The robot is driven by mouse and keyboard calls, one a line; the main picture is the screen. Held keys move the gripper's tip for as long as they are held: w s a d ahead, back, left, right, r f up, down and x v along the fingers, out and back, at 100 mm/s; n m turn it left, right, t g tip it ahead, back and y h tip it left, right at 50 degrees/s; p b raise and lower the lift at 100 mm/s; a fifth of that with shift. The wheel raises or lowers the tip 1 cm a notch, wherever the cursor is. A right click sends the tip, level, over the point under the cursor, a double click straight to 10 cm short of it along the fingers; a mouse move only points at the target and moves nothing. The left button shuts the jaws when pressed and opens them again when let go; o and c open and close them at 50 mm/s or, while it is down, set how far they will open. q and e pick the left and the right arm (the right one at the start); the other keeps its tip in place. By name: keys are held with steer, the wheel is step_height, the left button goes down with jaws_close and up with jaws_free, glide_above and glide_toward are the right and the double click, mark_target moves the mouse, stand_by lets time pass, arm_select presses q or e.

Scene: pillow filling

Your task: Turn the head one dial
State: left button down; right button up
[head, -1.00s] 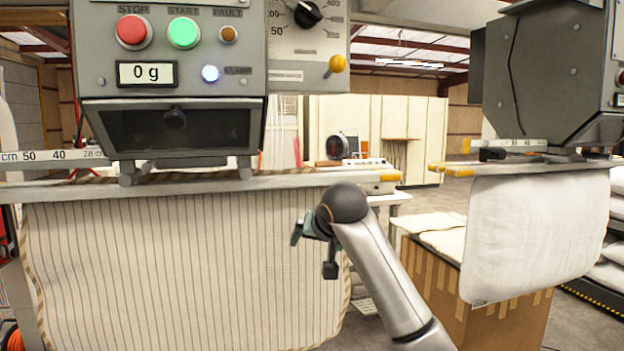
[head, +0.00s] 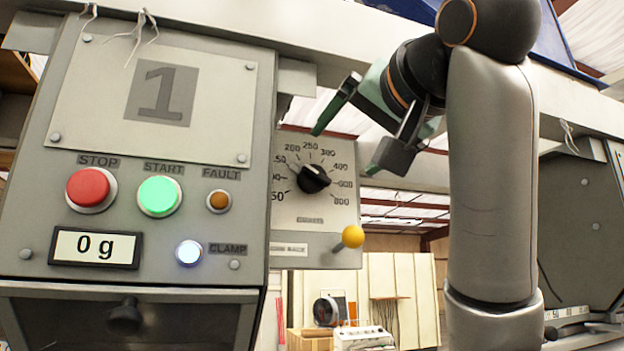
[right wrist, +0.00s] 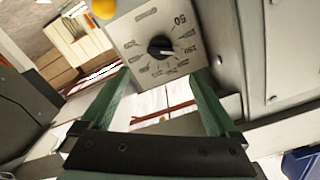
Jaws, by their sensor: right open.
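The head one dial is a black knob (head: 313,179) on a pale plate with numbers around it, to the right of the panel marked 1 (head: 160,93). The exact number its pointer marks is too small to read surely. My right gripper (head: 345,150) is open and empty, up and right of the knob, its green fingers angled down-left towards it. In the right wrist view the knob (right wrist: 160,47) shows beyond the open fingertips (right wrist: 157,82), and none of the fingers visibly touches it. My left gripper is not in view.
A yellow-tipped lever (head: 352,237) sticks out below the dial plate. Left of it are the red STOP button (head: 88,188), lit green START button (head: 160,196), FAULT lamp (head: 218,200), lit CLAMP lamp (head: 189,253) and 0 g display (head: 95,247). Another grey head (head: 590,230) stands at right.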

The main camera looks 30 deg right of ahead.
mark_target(320, 172)
steer(key=p+x, duration=0.4)
steer(key=x, duration=0.6)
steer(key=shift+w+d+r, duration=0.1)
steer(key=shift+w, duration=0.25)
steer(key=shift+w+d+p, duration=0.1)
steer(key=shift+w+p, duration=0.2)
steer(key=shift+w, duration=0.3)
steer(key=c, duration=1.4)
